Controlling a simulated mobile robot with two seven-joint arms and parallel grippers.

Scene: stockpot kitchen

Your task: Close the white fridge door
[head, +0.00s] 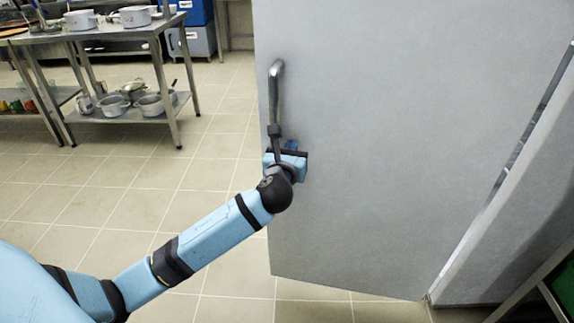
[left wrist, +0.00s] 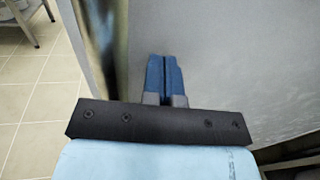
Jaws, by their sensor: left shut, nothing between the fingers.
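My left gripper (head: 290,150) is at the lower end of the handle, in front of the door. In the left wrist view its blue fingers (left wrist: 165,78) are together with nothing between them, pointing at the door surface (left wrist: 235,70). The blurred handle (left wrist: 108,45) is just left of the fingers. I cannot tell whether the fingertips touch the door. My right gripper is not in view.
A steel table (head: 100,32) with pots on top and a lower shelf of pans stands at the back left. Blue containers (head: 195,30) are behind it. The tiled floor (head: 130,200) left of the door is clear. A dark-edged unit (head: 545,290) is at the lower right.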

